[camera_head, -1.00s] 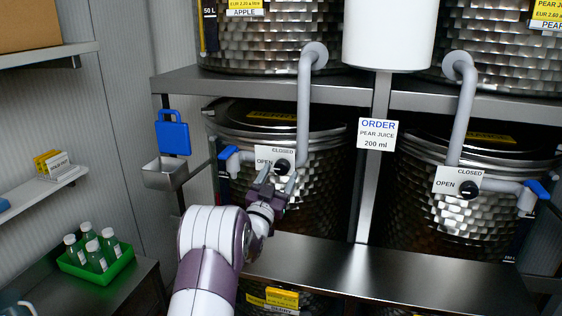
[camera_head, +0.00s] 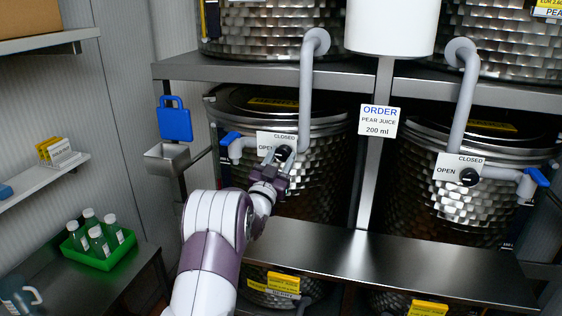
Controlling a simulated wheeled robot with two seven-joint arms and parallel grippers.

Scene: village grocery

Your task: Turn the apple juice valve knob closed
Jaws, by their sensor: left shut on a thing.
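The left valve's black knob (camera_head: 283,153) sits on a white plate (camera_head: 263,149) marked CLOSED and OPEN, in front of the left steel tank (camera_head: 320,180). My left gripper (camera_head: 276,158) is shut on this knob, coming from below. Its fingers cover part of the plate and of the knob, so I cannot read the knob's pointer clearly. The grey pipe (camera_head: 306,90) rises from this valve to the upper tank. A blue lever (camera_head: 230,138) is at the left of the valve. My right gripper is not in view.
A second valve knob (camera_head: 468,177) is on the right tank. An order sign (camera_head: 379,121) reads PEAR JUICE 200 ml. A steel shelf (camera_head: 370,262) runs below the tanks. A green crate (camera_head: 112,262) with several bottles stands at the left.

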